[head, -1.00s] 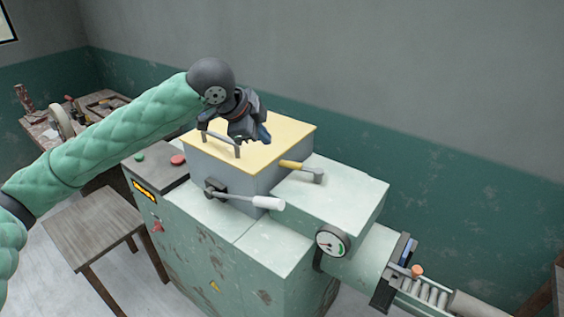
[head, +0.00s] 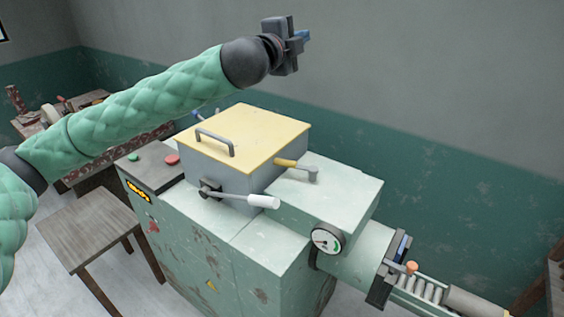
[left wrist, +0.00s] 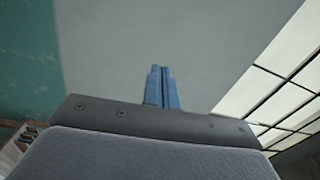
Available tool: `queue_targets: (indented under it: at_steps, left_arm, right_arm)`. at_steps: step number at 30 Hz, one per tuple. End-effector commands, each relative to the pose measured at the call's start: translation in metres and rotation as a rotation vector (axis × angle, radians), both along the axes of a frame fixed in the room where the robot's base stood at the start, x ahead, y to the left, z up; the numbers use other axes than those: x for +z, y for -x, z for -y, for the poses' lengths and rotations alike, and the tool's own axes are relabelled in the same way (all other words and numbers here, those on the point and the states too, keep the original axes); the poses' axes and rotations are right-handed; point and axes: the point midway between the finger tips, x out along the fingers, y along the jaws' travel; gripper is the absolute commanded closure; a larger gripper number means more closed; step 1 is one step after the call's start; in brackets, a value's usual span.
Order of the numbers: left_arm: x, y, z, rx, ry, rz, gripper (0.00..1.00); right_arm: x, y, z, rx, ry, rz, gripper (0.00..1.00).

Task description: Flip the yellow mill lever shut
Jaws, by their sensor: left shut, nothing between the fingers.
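The yellow lever (head: 290,164) sits on the right side of the mill's hopper box, beside the lid; its yellow grip points toward the box and its grey pivot end stands on the pale green housing. The mill (head: 270,262) is a worn pale green machine with a yellow lid (head: 248,134) lying flat on its grey box. My left gripper (head: 304,35) is raised high above and behind the lid, apart from everything. Its blue fingers (left wrist: 161,88) are together and empty in the left wrist view. My right gripper is not in view.
A white-handled lever (head: 262,201) sticks out from the front of the box. A gauge (head: 326,239) and a roller outlet (head: 420,290) are at the right. A wooden stool (head: 90,228) stands at the left. The air above the lid's right side is clear.

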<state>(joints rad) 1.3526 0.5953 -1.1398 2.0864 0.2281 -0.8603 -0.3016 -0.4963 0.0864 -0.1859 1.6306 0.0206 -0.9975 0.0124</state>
Motion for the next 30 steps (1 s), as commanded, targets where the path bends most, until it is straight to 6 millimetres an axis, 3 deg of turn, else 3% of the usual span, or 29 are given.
queue_targets:
  at_steps: [3, 7, 11, 14, 17, 22, 26, 30]
  left_arm:
    - [0.032, 0.017, 0.022, -0.104, 0.030, 0.198, 1.00]
    - [0.054, 0.046, 0.046, -0.250, 0.031, 0.398, 1.00]
    - [0.059, 0.081, 0.068, -0.417, -0.015, 0.574, 1.00]
    - [0.051, 0.107, 0.084, -0.554, -0.083, 0.683, 1.00]
    - [0.031, 0.131, 0.097, -0.689, -0.181, 0.764, 1.00]
    - [-0.020, 0.156, 0.109, -0.898, -0.405, 0.832, 1.00]
    - [-0.067, 0.162, 0.107, -1.024, -0.617, 0.825, 1.00]
    - [-0.117, 0.153, 0.094, -1.109, -0.874, 0.757, 1.00]
  right_arm:
    - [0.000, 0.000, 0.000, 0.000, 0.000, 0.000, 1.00]
    - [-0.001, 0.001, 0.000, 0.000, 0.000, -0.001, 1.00]
    - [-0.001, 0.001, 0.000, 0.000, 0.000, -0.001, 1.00]
    - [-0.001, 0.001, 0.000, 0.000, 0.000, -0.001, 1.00]
    - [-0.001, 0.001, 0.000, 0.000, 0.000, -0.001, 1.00]
    - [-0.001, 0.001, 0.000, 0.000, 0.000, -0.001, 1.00]
    - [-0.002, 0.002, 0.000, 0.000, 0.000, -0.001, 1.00]
    - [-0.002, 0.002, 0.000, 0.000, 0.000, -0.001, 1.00]
